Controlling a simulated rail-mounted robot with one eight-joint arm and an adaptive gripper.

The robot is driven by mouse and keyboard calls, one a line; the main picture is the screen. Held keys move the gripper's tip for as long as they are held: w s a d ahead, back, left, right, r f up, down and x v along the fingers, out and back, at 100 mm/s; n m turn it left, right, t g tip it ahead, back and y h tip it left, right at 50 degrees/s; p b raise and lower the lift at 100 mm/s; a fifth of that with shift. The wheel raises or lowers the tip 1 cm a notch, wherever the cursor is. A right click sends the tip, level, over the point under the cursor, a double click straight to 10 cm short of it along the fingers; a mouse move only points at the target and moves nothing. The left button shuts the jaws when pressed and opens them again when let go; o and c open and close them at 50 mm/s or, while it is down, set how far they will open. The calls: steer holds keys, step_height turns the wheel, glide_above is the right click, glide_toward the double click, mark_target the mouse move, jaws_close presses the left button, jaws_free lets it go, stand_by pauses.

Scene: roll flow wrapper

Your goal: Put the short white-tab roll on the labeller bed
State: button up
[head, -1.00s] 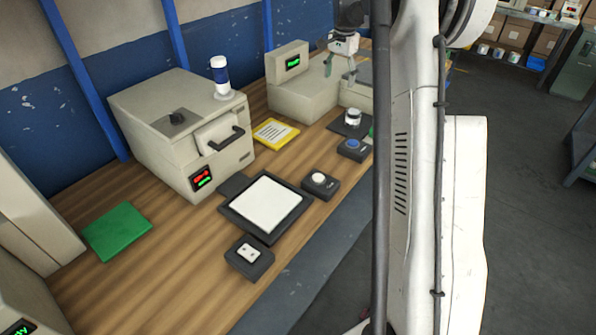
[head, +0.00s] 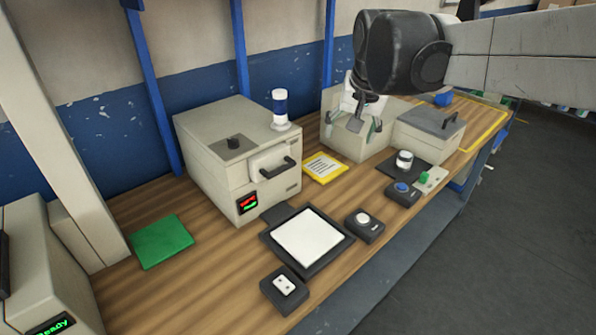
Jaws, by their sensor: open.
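A short roll (head: 404,160) with a pale top and a dark band stands upright on a dark square pad (head: 387,168) at the right of the bench. I cannot make out its tab. My gripper (head: 365,126) hangs from the arm above and to the left of the roll, in front of a beige machine (head: 340,141). Its fingers are apart, with nothing seen between them. A black-framed white plate (head: 343,246) lies at the front middle of the bench. I cannot tell which surface is the labeller bed.
A large beige machine (head: 215,178) bears a blue-and-white cylinder (head: 280,108). Small control boxes with a white button (head: 364,225), a blue button (head: 402,192) and a green knob (head: 424,178) line the front. A green mat (head: 161,242) and a yellow-edged card (head: 325,168) lie flat.

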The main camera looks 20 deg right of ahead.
steer(key=s+a+f+n+t, duration=0.1)
steer(key=s+a+f, duration=0.3)
steer(key=s, duration=0.4)
steer(key=s+a+f+n+t+y, duration=0.1)
steer(key=s+a+f+n, duration=0.3)
steer(key=s, duration=0.4)
steer(key=shift+s+a, duration=0.25)
steer(key=shift+a, duration=0.45)
steer(key=shift+f, duration=0.15)
steer(key=shift+f+b, duration=0.4)
